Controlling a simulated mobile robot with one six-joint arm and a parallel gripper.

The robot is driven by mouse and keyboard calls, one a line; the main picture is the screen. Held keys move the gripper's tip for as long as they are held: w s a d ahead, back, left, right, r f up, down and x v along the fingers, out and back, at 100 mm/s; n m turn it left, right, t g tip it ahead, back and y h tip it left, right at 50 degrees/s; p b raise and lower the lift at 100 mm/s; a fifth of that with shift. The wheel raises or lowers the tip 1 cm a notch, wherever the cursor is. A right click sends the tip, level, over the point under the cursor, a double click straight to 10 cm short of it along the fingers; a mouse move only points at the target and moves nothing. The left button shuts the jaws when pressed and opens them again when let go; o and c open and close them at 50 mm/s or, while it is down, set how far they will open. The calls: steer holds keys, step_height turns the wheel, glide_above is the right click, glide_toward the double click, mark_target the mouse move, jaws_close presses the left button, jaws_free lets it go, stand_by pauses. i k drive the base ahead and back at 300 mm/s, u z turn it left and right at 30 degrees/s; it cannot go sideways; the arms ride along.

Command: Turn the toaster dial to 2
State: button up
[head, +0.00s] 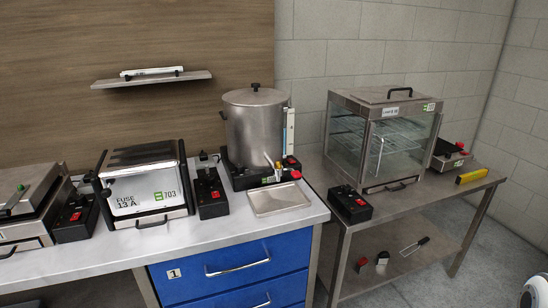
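A steel and black appliance (146,160), which looks like the toaster, stands on the left worktop. Its white front panel (142,192) reads "FUSE 13 A" and "703", and a dark handle (152,222) runs below it. A black control box (211,198) with a red switch stands close to its right. Another black box (76,216) with a red part stands to its left. I cannot make out a dial or its numbers at this size. My gripper is not in view.
A steel urn (254,130) and shallow tray (278,199) stand to the right. A glass cabinet (384,140) and black box (350,204) are on the steel table (412,196). Blue drawers (218,274) are below the worktop (110,254). A steel-lidded appliance (22,210) is far left.

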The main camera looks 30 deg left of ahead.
mark_target(209, 180)
steer(key=u, duration=0.6)
steer(key=i, duration=1.15)
steer(key=u, duration=1.25)
steer(key=i, duration=0.5)
steer(key=u, duration=0.25)
steer(key=k, duration=0.85)
steer(key=u, duration=0.2)
steer(key=i, duration=0.85)
steer(key=z, duration=0.05)
